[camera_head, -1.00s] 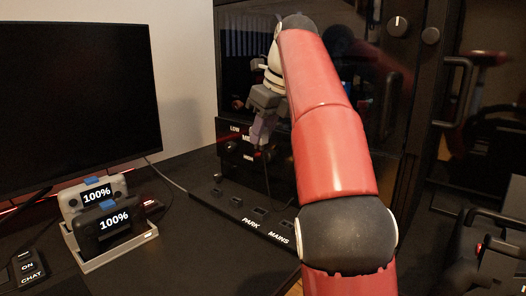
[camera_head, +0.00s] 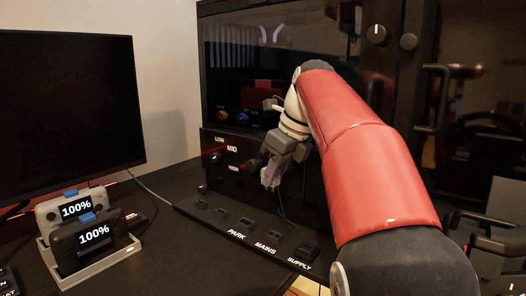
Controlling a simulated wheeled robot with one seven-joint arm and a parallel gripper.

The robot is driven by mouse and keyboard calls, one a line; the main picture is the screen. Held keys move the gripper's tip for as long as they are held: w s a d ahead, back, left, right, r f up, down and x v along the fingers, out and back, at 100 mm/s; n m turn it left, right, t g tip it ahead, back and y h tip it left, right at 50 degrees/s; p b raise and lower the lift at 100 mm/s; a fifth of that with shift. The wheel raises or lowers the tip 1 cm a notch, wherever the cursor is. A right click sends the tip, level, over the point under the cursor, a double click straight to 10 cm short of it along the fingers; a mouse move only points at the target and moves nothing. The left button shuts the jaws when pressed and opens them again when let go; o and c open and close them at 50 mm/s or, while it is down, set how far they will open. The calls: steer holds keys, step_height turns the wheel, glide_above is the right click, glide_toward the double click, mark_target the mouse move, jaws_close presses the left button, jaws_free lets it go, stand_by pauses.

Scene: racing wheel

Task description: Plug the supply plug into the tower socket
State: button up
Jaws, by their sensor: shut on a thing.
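My gripper (camera_head: 268,176) hangs in front of the black tower panel, right of its MID and HIGH labels. Its fingers are shut on a small dark thing, probably the supply plug (camera_head: 258,160); the fingers partly hide it. A thin dark cable (camera_head: 283,208) hangs below the gripper towards the strip. The tower panel (camera_head: 212,146) carries LOW, MID and HIGH labels with small dark fittings beside them. I cannot tell which fitting is the socket. The held thing looks apart from these fittings.
A low black strip (camera_head: 218,228) with PARK, MAINS and SUPPLY labels lies before the tower. A dark block (camera_head: 308,249) stands at SUPPLY. Two 100% devices sit in a grey dock (camera_head: 95,268), near a monitor (camera_head: 65,100). The desk between is clear.

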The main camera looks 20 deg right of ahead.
steer(key=s+f, duration=0.2)
steer(key=f, duration=0.1)
steer(key=shift+d, duration=0.2)
steer(key=shift+r, duration=0.1)
steer(key=shift+f+b, duration=1.7)
steer(key=shift+f, duration=1.3)
steer(key=shift+p, duration=0.95)
steer(key=shift+f+b, duration=0.85)
steer(key=shift+f, duration=0.45)
steer(key=o, duration=1)
steer(key=shift+o, duration=0.2)
